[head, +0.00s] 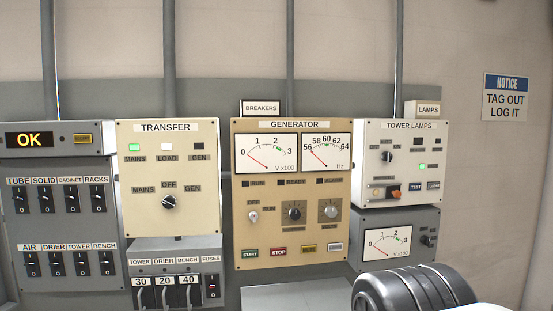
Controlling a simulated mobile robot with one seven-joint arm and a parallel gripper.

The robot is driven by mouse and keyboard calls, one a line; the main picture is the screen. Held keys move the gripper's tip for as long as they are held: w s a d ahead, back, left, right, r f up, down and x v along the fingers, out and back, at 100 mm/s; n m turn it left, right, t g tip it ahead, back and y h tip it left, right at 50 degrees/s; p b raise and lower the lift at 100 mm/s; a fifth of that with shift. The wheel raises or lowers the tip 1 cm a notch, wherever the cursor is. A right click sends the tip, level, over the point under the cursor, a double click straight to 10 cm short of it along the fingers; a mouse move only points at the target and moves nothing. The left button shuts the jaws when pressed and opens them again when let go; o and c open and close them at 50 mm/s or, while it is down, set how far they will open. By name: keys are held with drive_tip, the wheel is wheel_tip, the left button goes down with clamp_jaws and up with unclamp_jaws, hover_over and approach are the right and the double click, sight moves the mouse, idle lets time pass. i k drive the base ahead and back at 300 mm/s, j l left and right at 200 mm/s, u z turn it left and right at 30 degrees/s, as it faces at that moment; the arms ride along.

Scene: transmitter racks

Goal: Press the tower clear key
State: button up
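The tower lamps panel (411,208) is a pale box on the wall at the right. Low on its right side is a small grey key (433,185), whose lettering looks like CLEAR but is tiny. A blue TEST key (416,187) is directly left of it. An orange-brown switch (394,191) and a small pale lamp or knob sit further left in the same row. A green light (422,165) is lit above the keys. No gripper fingers show; a dark ribbed part of my arm stands at the bottom right, below the panel.
A grey meter box (366,219) hangs just below the tower lamps panel. The generator panel (242,180) is close on its left, with the transfer panel (127,205) beyond. A notice sign (506,97) is on the bare wall at right.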

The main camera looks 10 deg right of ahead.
sight(434, 185)
drive_tip(key=z, duration=1.2)
